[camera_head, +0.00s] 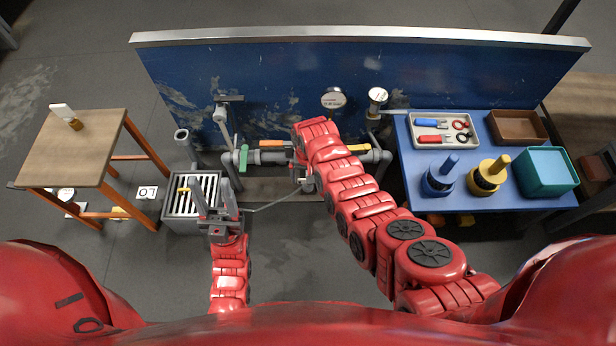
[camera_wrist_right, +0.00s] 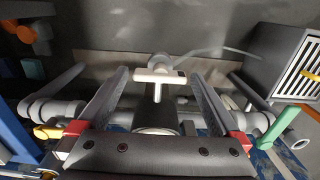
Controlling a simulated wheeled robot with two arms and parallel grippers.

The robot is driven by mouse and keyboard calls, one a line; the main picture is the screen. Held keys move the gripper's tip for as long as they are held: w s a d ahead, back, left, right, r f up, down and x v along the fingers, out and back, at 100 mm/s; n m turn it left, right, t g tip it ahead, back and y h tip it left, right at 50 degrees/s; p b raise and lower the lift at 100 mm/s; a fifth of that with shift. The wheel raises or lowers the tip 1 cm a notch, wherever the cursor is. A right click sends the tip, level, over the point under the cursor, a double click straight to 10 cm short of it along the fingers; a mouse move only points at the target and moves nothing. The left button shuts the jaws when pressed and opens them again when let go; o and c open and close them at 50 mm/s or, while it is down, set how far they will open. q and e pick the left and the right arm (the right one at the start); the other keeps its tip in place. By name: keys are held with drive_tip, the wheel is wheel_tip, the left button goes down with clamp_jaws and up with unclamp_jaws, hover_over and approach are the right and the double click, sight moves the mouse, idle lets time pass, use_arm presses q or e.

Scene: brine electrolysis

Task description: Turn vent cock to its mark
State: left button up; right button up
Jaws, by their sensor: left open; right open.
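A pale T-shaped handle (camera_wrist_right: 160,76), which looks like the vent cock, shows in the right wrist view on a grey stem at the middle of the pipework. My right gripper (camera_wrist_right: 160,82) is open, with one finger on each side of the handle and gaps on both sides. I cannot make out the mark. In the head view my right arm (camera_head: 345,180) covers the handle and most of the right gripper. My left gripper (camera_head: 216,198) is open and empty above the slatted grey box (camera_head: 181,209).
The grey pipe (camera_head: 380,156) carries green (camera_head: 243,158), orange (camera_head: 271,144) and yellow (camera_head: 356,148) levers. Two gauges (camera_head: 333,98) (camera_head: 377,95) stand by the blue panel (camera_head: 270,75). A wooden table (camera_head: 75,150) is left; a blue table (camera_head: 420,160) with trays is right.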

wheel_tip(320, 180, up, 17)
drive_tip(key=p, duration=0.4)
idle(0.4)
